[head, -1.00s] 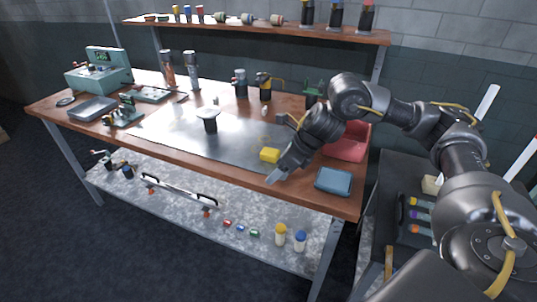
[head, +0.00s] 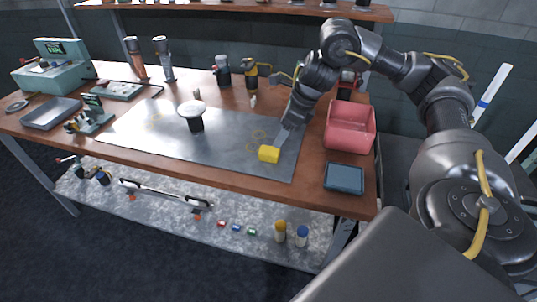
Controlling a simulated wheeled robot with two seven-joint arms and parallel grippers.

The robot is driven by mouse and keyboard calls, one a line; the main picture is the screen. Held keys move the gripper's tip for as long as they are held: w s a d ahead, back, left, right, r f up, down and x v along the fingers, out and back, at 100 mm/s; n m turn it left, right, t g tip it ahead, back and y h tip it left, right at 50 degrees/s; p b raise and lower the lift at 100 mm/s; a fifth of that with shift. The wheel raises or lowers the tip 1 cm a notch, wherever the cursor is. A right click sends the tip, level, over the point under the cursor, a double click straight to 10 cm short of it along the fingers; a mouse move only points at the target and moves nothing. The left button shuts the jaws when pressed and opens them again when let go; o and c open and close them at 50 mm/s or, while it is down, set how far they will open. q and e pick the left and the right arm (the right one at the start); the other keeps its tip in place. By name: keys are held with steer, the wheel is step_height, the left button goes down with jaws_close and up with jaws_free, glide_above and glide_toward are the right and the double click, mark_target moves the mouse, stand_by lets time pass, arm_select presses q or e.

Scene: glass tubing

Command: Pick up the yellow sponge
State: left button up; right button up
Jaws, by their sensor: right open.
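The yellow sponge (head: 268,154) lies on the grey metal sheet on the workbench, near the sheet's front right part. My right gripper (head: 279,140) is just above and to the right of the sponge, reaching down from the upper right. Its jaws are open, and its fingertips are close to the sponge's upper edge; I cannot tell whether they touch it. My left gripper is not in view.
A pink bin (head: 350,128) and a blue-grey tray (head: 344,178) stand to the right of the sponge. A white-topped black object (head: 192,114) stands on the metal sheet (head: 150,125) to the left. The sheet around the sponge is mostly clear.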

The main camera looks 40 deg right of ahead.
mark_target(270, 150)
steer(key=x, duration=0.3)
steer(key=shift+w+f+b, duration=0.1)
steer(key=shift+f+b, duration=0.05)
steer(key=shift+b, duration=0.25)
steer(key=shift+f, duration=0.2)
steer(key=x, duration=0.4)
steer(key=shift+w+f+b, duration=0.2)
steer(key=shift+b, duration=0.2)
steer(key=shift+a+f, duration=0.1)
steer(key=shift+f, duration=0.2)
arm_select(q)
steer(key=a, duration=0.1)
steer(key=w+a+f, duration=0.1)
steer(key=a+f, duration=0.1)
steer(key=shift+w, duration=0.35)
arm_select(e)
steer(key=c, duration=0.9)
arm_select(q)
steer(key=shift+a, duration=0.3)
arm_select(e)
steer(key=shift+c, duration=0.7)
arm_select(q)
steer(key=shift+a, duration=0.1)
arm_select(e)
steer(key=shift+r, duration=0.1)
